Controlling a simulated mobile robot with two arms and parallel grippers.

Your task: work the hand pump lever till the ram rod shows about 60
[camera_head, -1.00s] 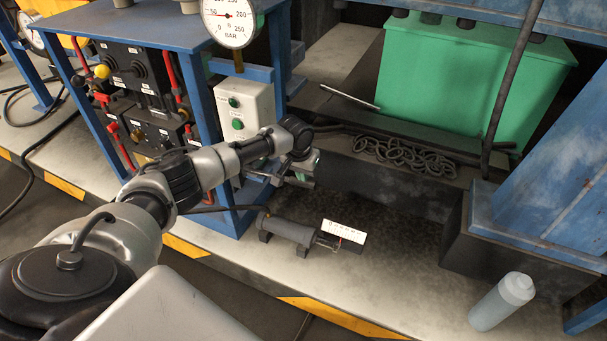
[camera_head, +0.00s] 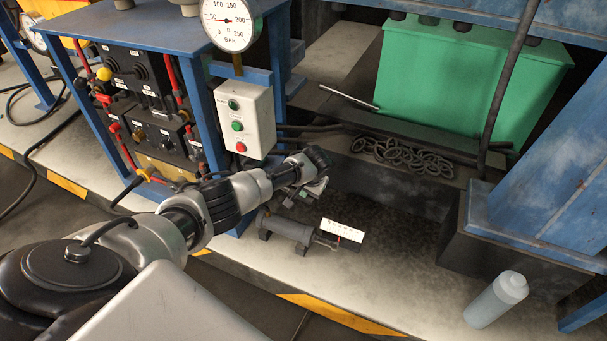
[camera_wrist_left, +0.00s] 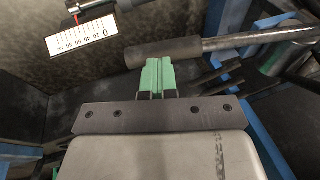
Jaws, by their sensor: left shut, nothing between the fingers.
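The pump lever shows in the left wrist view as a dark sleeve grip (camera_wrist_left: 165,52) on a steel rod (camera_wrist_left: 258,40). My left gripper (camera_wrist_left: 158,72) has its green fingers shut and empty, with the tips at the sleeve's side, touching or nearly so. In the head view my left gripper (camera_head: 318,188) is low, above the ram cylinder (camera_head: 288,229); the lever is hard to make out there. The thin ram rod (camera_head: 324,240) reaches beside a white scale (camera_head: 342,230). The scale's red pointer (camera_wrist_left: 76,17) stands around mid-scale; the exact reading is unclear. My right gripper is out of view.
A pressure gauge (camera_head: 230,22) and a white button box (camera_head: 245,118) are on the blue bench frame (camera_head: 205,110). A chain heap (camera_head: 405,155) lies on the ledge behind. The floor between bottle and scale is clear.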

